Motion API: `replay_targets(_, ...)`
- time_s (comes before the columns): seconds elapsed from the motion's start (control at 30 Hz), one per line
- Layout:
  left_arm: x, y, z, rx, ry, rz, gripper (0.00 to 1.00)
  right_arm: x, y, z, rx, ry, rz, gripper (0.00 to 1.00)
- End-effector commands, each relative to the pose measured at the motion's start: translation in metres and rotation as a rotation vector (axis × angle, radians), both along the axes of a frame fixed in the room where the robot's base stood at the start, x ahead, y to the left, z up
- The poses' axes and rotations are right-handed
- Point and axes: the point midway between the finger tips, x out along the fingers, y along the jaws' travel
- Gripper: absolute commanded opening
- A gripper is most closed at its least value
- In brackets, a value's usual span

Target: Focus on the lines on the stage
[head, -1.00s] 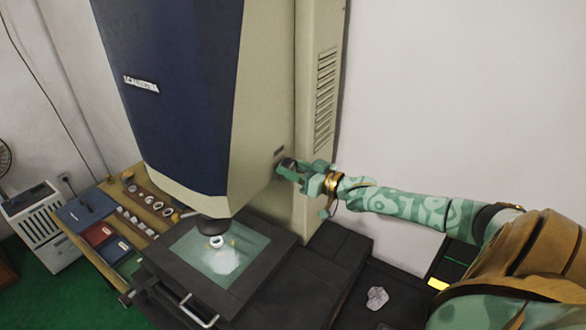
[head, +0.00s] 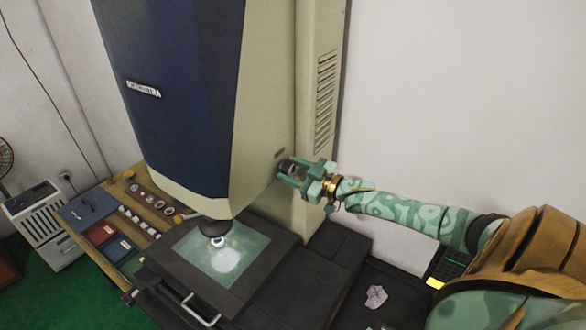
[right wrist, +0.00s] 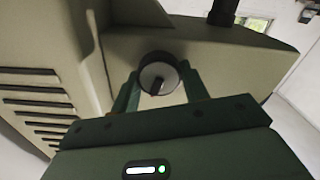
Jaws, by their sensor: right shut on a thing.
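The measuring machine has a glass stage (head: 190,243) lit from its lens (head: 214,227). A small ring (head: 218,242) stands on the glass in the bright spot under the lens. Lines on the stage are too small to make out. My right gripper (head: 284,172) is at the side of the machine's head, shut on a dark round knob (right wrist: 158,75). In the right wrist view the knob sits between the two fingers, its round end face towards the camera. My left gripper is not in view.
A wooden bench (head: 150,195) at the left holds several rings, a blue case (head: 88,207) and a red case (head: 99,233). A front handle (head: 200,312) sticks out below the stage.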

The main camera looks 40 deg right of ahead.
Motion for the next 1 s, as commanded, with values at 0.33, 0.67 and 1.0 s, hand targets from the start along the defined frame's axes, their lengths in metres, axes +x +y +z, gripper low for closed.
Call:
replay_targets(0.33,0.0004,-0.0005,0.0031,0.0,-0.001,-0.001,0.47,-0.0004,0.0006,-0.0007,-0.186,-0.053,0.0,0.22)
replay_targets(0.67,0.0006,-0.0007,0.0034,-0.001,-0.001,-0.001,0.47,-0.0004,0.0008,-0.0009,-0.244,-0.07,0.0,0.22)
replay_targets(1.0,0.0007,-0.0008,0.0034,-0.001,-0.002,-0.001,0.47,-0.0005,0.0008,-0.001,-0.244,-0.07,0.0,0.22)
